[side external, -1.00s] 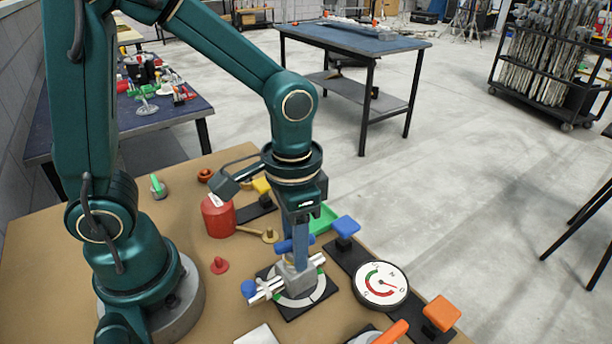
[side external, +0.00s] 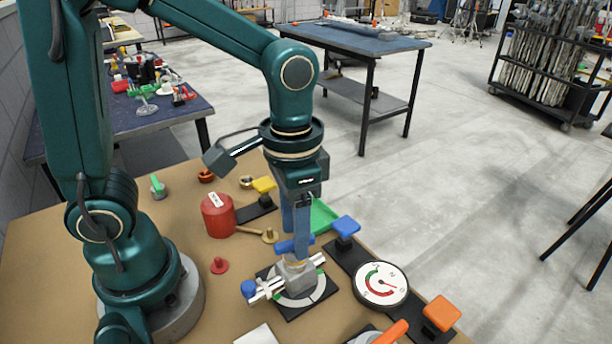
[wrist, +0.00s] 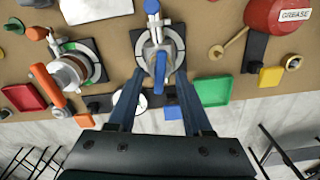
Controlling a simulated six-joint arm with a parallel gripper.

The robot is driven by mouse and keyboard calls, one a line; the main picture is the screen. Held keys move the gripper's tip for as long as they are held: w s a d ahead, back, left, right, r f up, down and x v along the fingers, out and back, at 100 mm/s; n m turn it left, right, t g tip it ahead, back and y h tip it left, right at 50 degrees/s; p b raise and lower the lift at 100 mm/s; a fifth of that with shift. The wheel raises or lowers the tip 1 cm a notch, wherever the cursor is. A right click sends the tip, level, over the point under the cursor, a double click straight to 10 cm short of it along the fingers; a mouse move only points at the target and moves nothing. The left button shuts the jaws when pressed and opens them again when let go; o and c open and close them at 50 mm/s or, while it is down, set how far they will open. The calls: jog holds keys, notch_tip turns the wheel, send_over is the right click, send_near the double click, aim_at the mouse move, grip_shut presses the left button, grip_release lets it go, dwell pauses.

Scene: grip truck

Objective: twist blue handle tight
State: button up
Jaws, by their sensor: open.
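A valve with a grey body and pale crosswise pipe (side external: 264,290) stands on a black square plate (side external: 318,305) with a pale ring. Its blue handle (side external: 285,247) is on top, partly hidden by my fingers in the side view. In the wrist view the blue handle (wrist: 159,72) points along the picture's height, between my fingers. My gripper (side external: 295,246) points down over the valve and is open. In the wrist view my gripper (wrist: 160,74) has one finger on each side of the handle, with gaps showing. The pipe ends in a blue knob (side external: 249,288).
A red grease can (side external: 218,216) and a green tray (side external: 322,215) stand behind. An orange-levered valve (wrist: 48,84) stands left in the wrist view.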

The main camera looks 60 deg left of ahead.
jog(key=shift+r, duration=2.2)
jog(key=shift+a+r, duration=0.1)
jog(key=shift+r, duration=0.1)
jog(key=s+a+r+n+t, duration=0.1)
jog(key=s+a+n+t, duration=0.1)
jog(key=s+a+t, duration=0.2)
jog(key=shift+a+n+t, duration=0.15)
jog(key=shift+n+t, duration=0.15)
jog(key=shift+t, duration=0.5)
jog(key=shift+s+r, duration=0.1)
